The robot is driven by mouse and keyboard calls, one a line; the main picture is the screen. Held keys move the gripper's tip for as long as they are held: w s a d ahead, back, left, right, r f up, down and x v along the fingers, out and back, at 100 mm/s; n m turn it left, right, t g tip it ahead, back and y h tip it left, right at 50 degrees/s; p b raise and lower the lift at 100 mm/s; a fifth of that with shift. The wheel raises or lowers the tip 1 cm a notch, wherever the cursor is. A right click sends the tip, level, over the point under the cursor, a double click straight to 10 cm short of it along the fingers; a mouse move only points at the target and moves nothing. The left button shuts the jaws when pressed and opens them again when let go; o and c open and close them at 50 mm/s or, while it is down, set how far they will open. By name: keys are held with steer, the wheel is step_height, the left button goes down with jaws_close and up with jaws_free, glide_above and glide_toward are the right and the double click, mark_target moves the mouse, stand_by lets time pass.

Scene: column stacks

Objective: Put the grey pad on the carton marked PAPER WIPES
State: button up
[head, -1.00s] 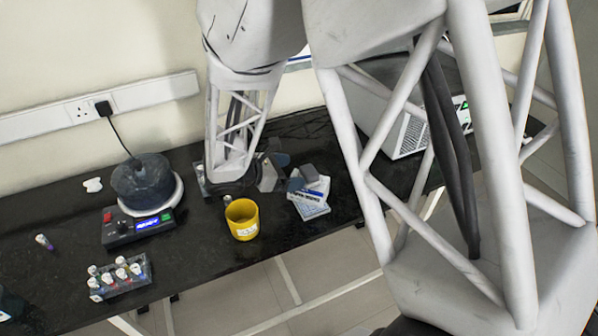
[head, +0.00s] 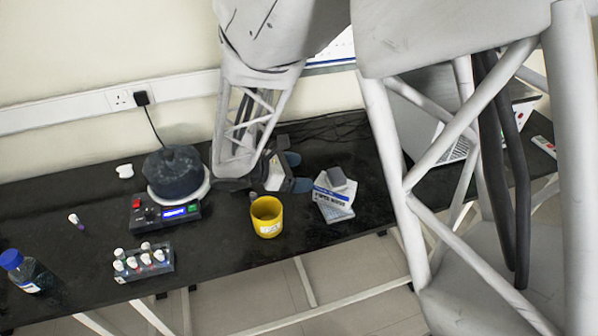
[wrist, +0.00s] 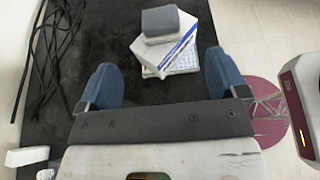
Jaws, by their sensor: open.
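The grey pad (head: 337,178) lies on top of a white carton with a blue band (head: 326,197). In the wrist view the pad (wrist: 168,24) rests near the far left part of the carton's top (wrist: 186,42). The carton's lettering is too small to read surely. My gripper (head: 297,172) is open and empty, just left of the pad and carton in the head view. In the wrist view its blue fingers (wrist: 163,82) are spread wide, with the pad and carton beyond their tips, apart from them.
Another white printed box (wrist: 184,64) shows under the carton, turned at an angle. A yellow cup (head: 267,217) stands left of the carton, close to my gripper. A hotplate with a dark pot (head: 174,172) and a tube rack (head: 144,262) are further left. Dark cables (wrist: 52,50) lie behind.

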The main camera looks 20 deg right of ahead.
stand_by(0.3)
steer(key=s+r+m+t+y, duration=0.1)
steer(key=s+r+m+y, duration=0.5)
steer(key=s+r+m, duration=0.2)
steer(key=s+r+m+t+y, duration=0.1)
steer(key=s+r+m+y, duration=0.6)
steer(key=s, duration=0.6)
step_height(320, 180, up, 2)
steer(key=m, duration=0.3)
steer(key=shift+s+a+r+t, duration=0.15)
steer(key=shift+s+a+t, duration=0.1)
steer(key=shift+t, duration=0.05)
